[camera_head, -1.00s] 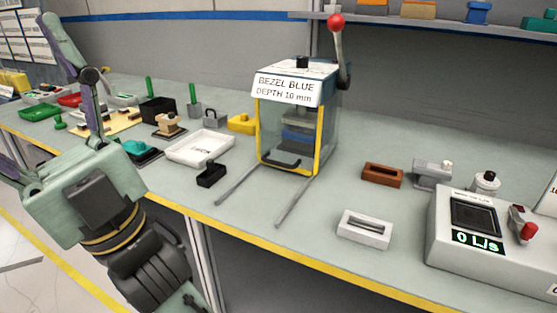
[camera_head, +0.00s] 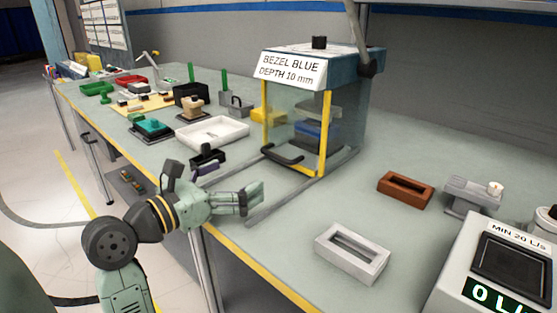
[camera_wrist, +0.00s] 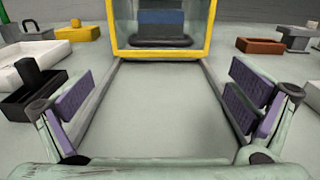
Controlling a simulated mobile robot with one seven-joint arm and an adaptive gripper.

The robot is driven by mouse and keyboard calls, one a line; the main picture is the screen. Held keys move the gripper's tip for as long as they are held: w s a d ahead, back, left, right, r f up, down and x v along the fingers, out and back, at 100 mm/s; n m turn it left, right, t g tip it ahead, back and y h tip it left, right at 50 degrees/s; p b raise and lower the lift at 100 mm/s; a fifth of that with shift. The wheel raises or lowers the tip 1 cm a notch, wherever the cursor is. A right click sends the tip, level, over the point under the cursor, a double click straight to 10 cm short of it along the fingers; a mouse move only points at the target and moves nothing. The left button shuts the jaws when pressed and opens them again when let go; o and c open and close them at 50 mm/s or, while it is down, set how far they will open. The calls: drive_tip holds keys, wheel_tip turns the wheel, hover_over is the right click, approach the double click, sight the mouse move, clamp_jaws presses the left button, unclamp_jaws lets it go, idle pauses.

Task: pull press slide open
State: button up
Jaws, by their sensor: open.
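The press (camera_head: 318,110) is a clear box with yellow edges and a label reading BEZEL BLUE, DEPTH 10 mm. The slide's black handle (camera_head: 282,155) is low at its front; a dark shape, apparently the handle, shows in the wrist view (camera_wrist: 160,40). A blue block (camera_head: 315,131) is inside the press, also in the wrist view (camera_wrist: 160,18). Two grey rails (camera_head: 285,198) run out from the press over the bench. My gripper (camera_head: 232,182) is open and empty over the rails, facing the press, apart from the handle. Its purple-padded fingers (camera_wrist: 162,95) are wide apart.
A small black block (camera_head: 207,155) stands left of the rails, close to my left finger in the wrist view. A white tray (camera_head: 213,143) is behind it. A grey slotted block (camera_head: 352,254) and a brown one (camera_head: 405,189) lie to the right. The bench between the rails is clear.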

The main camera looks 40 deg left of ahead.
sight(273, 157)
drive_tip(key=w, duration=0.3)
drive_tip(key=w+p, duration=0.1)
drive_tip(key=w, duration=0.2)
drive_tip(key=w+p, duration=0.1)
drive_tip(key=w, duration=0.2)
drive_tip(key=shift+w+d, duration=0.35)
drive_tip(key=shift+d, duration=0.05)
drive_tip(key=shift+r, duration=0.1)
drive_tip(key=shift+c, duration=0.6)
drive_tip(key=c, duration=1.4)
drive_tip(key=shift+s, duration=0.1)
drive_tip(key=shift+c, duration=0.3)
